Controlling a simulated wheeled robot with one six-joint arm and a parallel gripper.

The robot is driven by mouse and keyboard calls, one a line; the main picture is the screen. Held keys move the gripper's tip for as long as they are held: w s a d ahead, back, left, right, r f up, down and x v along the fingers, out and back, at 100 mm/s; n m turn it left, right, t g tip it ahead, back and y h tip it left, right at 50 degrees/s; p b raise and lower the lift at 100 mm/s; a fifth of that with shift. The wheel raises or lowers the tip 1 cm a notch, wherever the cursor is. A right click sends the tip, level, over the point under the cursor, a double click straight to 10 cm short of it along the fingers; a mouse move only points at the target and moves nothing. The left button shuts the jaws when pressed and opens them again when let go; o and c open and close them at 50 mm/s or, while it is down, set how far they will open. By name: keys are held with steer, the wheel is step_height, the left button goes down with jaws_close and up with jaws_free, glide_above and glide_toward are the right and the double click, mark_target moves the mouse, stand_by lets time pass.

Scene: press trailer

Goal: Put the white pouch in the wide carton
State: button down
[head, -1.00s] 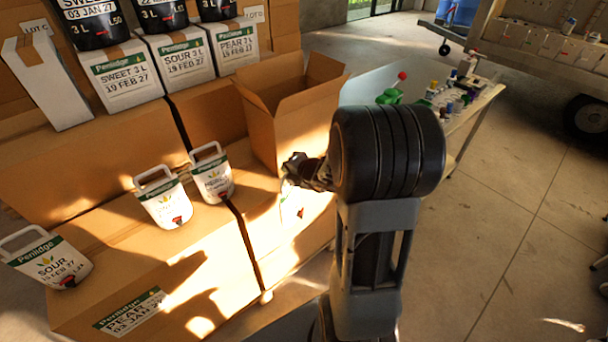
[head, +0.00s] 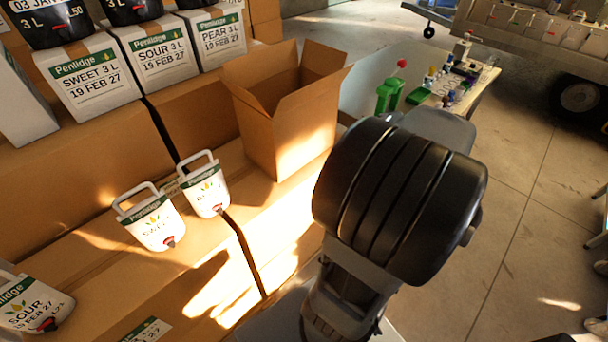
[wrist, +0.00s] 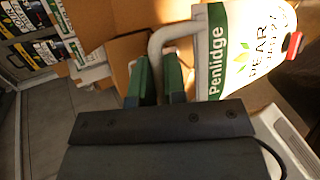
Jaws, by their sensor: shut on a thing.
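The white pouch (wrist: 243,50), with a green Penlidge band and the word PEAR, hangs from my gripper (wrist: 161,80) in the wrist view. The green fingers are shut on its white loop handle, and the pouch body lies to the right of them. In the head view my arm hides the gripper and this pouch. The wide carton (head: 288,135) is brown, upright and open at the top, with its flaps raised. It stands on large boxes, left of my arm. Its inside floor cannot be seen.
Other white pouches stand on the boxes: one (head: 152,222), another (head: 207,190) beside it, and a SOUR pouch (head: 33,303) at lower left. Labelled white boxes (head: 155,58) line the back. A table with bottles (head: 455,85) stands behind my arm.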

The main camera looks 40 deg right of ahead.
steer(key=w+a+p, duration=0.3)
steer(key=w, duration=1.5)
step_height(320, 180, down, 7)
steer(key=w+b, duration=0.1)
steer(key=shift+r, duration=0.2)
steer(key=shift+a+f, duration=0.1)
steer(key=shift+f, duration=0.05)
steer(key=c, duration=1.2)
jaws_free()
steer(key=shift+o, duration=0.2)
